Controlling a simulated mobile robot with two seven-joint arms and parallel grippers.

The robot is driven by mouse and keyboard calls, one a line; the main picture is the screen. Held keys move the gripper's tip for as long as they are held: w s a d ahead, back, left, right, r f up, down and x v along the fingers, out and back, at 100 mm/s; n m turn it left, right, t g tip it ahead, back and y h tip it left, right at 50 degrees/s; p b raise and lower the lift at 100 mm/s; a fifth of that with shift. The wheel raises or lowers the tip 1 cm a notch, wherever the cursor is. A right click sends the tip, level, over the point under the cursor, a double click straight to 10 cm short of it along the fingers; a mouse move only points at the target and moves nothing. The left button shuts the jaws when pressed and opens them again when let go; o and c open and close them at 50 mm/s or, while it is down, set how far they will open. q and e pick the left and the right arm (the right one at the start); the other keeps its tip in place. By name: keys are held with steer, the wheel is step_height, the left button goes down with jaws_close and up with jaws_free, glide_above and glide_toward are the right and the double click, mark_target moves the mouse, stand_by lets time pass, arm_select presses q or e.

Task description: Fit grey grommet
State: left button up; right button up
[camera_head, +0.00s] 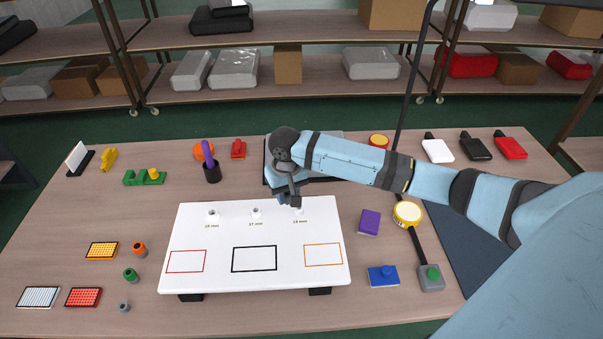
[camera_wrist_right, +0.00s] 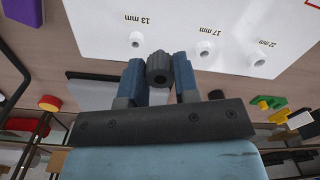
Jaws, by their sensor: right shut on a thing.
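My right gripper (camera_head: 290,199) is over the back right part of the white board (camera_head: 210,240), close to the peg labelled 13 mm (camera_head: 299,208). In the right wrist view its two blue fingers (camera_wrist_right: 158,82) are shut on a dark grey, ribbed grommet (camera_wrist_right: 158,68) with a round hole. The grommet appears beside the 13 mm peg (camera_wrist_right: 136,39), not on it. The 17 mm peg (camera_wrist_right: 204,48) and the third peg (camera_wrist_right: 259,60) are bare. The held grommet is hard to make out in the head view. My left gripper is out of view.
An orange ring piece (camera_head: 139,249), a green one (camera_head: 130,275) and a small grey one (camera_head: 124,307) stand left of the board. A purple block (camera_head: 369,222) and a yellow tape measure (camera_head: 408,214) lie to the right.

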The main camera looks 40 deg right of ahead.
steer(key=shift+m, duration=0.6)
steer(key=w+d+f, duration=0.1)
steer(key=f, duration=0.1)
steer(key=d+f+p, duration=0.1)
steer(key=d+f, duration=0.1)
steer(key=w+d+f, duration=0.1)
steer(key=d+f, duration=0.1)
steer(key=f, duration=0.1)
steer(key=shift+w+d+p, duration=0.25)
steer(key=shift+w+p, duration=0.05)
steer(key=shift+p, duration=0.05)
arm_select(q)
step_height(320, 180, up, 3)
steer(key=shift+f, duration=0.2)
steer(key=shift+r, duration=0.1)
arm_select(e)
steer(key=shift+p, duration=0.55)
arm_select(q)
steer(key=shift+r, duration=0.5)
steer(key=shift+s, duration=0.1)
